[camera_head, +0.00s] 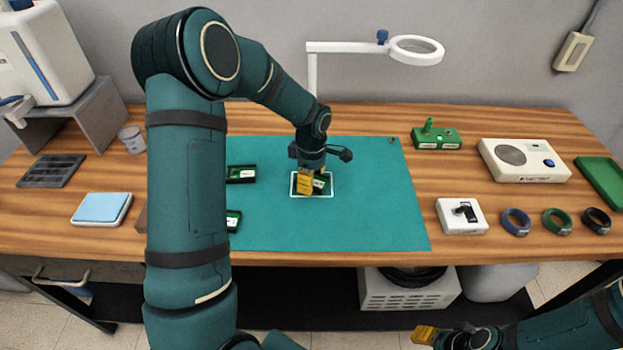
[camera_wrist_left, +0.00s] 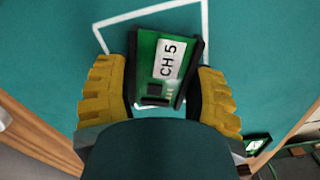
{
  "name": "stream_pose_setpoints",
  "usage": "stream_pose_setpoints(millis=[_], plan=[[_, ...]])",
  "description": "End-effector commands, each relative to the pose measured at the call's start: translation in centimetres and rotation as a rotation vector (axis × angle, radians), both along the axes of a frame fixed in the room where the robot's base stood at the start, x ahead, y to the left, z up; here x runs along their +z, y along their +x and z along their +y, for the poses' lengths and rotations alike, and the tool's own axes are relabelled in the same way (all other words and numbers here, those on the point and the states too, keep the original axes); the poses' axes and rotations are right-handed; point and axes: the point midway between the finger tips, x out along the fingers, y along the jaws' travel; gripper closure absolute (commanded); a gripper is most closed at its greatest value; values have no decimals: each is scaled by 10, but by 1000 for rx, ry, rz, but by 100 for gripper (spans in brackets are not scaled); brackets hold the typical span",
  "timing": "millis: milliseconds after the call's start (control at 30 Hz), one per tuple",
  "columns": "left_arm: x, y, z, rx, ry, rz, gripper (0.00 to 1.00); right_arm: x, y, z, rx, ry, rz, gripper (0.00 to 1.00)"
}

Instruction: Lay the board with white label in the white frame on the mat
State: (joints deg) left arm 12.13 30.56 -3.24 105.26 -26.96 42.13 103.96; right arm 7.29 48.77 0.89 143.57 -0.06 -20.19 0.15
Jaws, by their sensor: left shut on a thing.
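My left gripper (camera_head: 312,184) is shut on a green board with a white label (camera_wrist_left: 168,62) reading CH 5; the left wrist view shows the yellow fingers (camera_wrist_left: 158,95) on either side of it. The board (camera_head: 322,184) is over the white frame (camera_head: 332,190) outlined on the teal mat (camera_head: 370,220). In the left wrist view the board looks turned relative to the frame lines (camera_wrist_left: 150,13). I cannot tell whether it touches the mat. My right gripper (camera_head: 425,334) is at the lower right, in front of the table, its jaws unclear.
Two other labelled boards (camera_head: 241,174) (camera_head: 234,221) lie on the mat's left, partly hidden by my left arm. A magnifier lamp (camera_head: 415,50) stands behind. A white device (camera_head: 525,160), a white box (camera_head: 461,216) and several rings (camera_head: 556,222) are at right. The mat's right side is clear.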

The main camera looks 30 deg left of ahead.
Motion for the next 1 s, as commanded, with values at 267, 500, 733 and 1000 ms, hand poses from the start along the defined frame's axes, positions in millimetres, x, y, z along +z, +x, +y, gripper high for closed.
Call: stream_pose_setpoints(millis=[267,500,733,1000], plan=[[-3,0,0,0,0,-1,36,-3,1,0,0,0,-1,53],[-2,0,0,1,0,-1,13,-2,1,0,0,0,-1,53],[2,0,0,1,0,-1,13,1,0,0,0,0,0,53],[48,1,0,0,2,-5,13,11,-2,0,0,1,4,53]])
